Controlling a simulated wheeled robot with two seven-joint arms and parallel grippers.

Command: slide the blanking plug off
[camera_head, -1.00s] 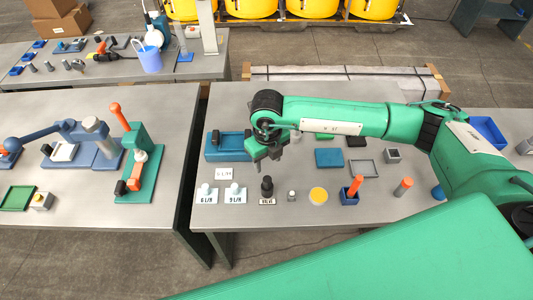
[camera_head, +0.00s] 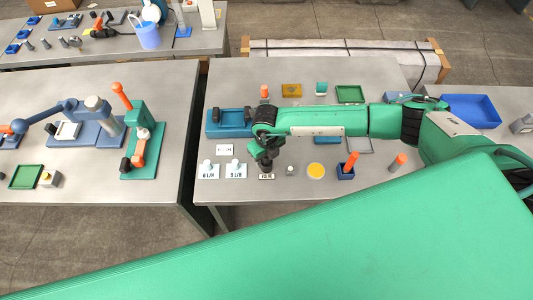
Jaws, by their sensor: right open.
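My right gripper (camera_head: 266,165) is open and points down over the near left part of the right table. It is directly above or around a small dark upright piece behind a label plate (camera_head: 267,177). The gripper mostly hides this piece, and I cannot tell whether it touches it. I cannot tell for certain which piece is the blanking plug. A blue fixture (camera_head: 228,131) with dark upright parts stands behind and left of the gripper. My left gripper is not in view.
Two labelled plates with pale knobs, the left one (camera_head: 208,171), a yellow disc (camera_head: 316,171) and a blue holder with an orange handle (camera_head: 347,172) stand nearby. A green press (camera_head: 145,150) stands on the left table. A gap separates the tables.

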